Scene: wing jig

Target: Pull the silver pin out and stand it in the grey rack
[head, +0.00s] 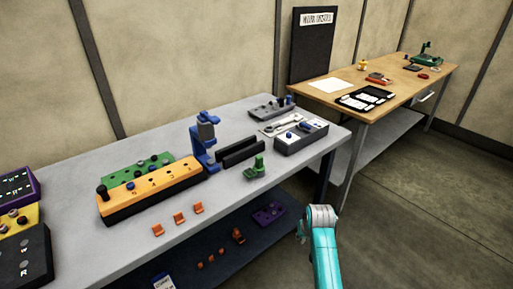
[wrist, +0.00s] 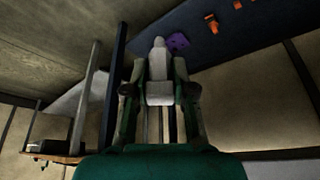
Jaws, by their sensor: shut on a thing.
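In the wrist view my gripper (wrist: 159,76) is shut on a pale silver pin (wrist: 158,62). The pin has a tapered tip and a wider collar and points away from the camera. The gripper is not visible in the head view; only my turquoise arm shows at the lower right, beyond the bench's front edge. A grey block with dark pegs (head: 266,107) stands at the back of the bench, and a grey box with a blue part on top (head: 301,136) stands nearer. I cannot tell which is the grey rack.
The grey bench (head: 135,245) holds an orange block (head: 150,194), a green block (head: 125,173), a blue clamp (head: 205,140), dark rails (head: 240,151), a green fixture (head: 257,168) and orange clips (head: 179,218). A wooden table (head: 405,98) stands behind. The floor at right is clear.

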